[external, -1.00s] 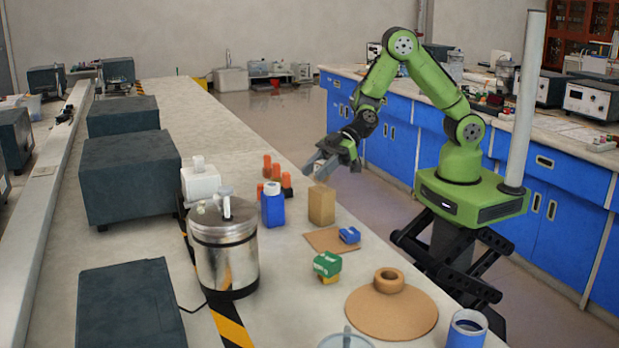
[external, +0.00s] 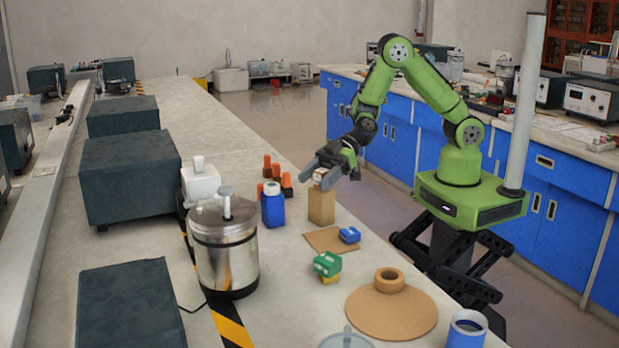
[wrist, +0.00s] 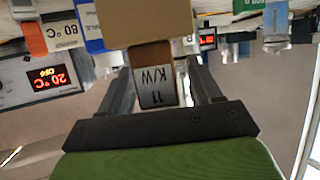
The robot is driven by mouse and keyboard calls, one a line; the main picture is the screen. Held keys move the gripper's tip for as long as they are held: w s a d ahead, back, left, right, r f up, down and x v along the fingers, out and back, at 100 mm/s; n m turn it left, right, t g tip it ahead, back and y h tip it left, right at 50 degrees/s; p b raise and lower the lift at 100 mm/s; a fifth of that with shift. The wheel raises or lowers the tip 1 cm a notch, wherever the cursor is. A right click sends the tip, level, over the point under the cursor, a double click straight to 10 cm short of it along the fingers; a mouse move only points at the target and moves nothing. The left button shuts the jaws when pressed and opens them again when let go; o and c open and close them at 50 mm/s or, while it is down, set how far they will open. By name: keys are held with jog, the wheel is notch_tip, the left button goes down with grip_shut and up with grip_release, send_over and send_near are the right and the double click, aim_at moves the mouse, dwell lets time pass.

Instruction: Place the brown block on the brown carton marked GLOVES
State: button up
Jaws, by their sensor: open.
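A tall tan-brown carton (external: 321,207) stands upright on the bench; it also fills the top of the wrist view (wrist: 148,20). No GLOVES marking is readable on it. A small brown block (wrist: 152,58) with a pale printed label shows between my fingers in the wrist view, against the carton's edge. In the external view the small brown-and-white block (external: 320,174) appears on the carton's top. My gripper (external: 316,172) is at the carton's top, its fingers on either side of the block. In the wrist view my gripper (wrist: 162,88) is open, with gaps beside the block.
A blue bottle (external: 273,206) and several orange-capped items (external: 286,181) stand left of the carton. A flat brown piece (external: 322,239) with a blue item (external: 349,235) lies in front. A green-and-yellow item (external: 327,265) and steel pot (external: 224,250) are nearer.

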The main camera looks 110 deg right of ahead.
jog(key=b+v, duration=0.3)
jog(key=v, duration=0.8)
jog(key=s+a+r+n+g, duration=0.2)
jog(key=s+a+g, duration=0.3)
jog(key=s+a, duration=0.3)
jog(key=s+d+r+m+g+h, duration=0.1)
jog(key=s+d+r+m+h, duration=0.1)
jog(key=s, duration=0.5)
jog(key=s+d+r+m+g+h, duration=0.1)
jog(key=s+d+r+m+h, duration=0.1)
jog(key=s, duration=0.6)
jog(key=shift+s+d+r+m+h, duration=0.2)
jog(key=shift+d+m+h, duration=0.4)
jog(key=shift+m, duration=0.6)
jog(key=shift+d, duration=0.1)
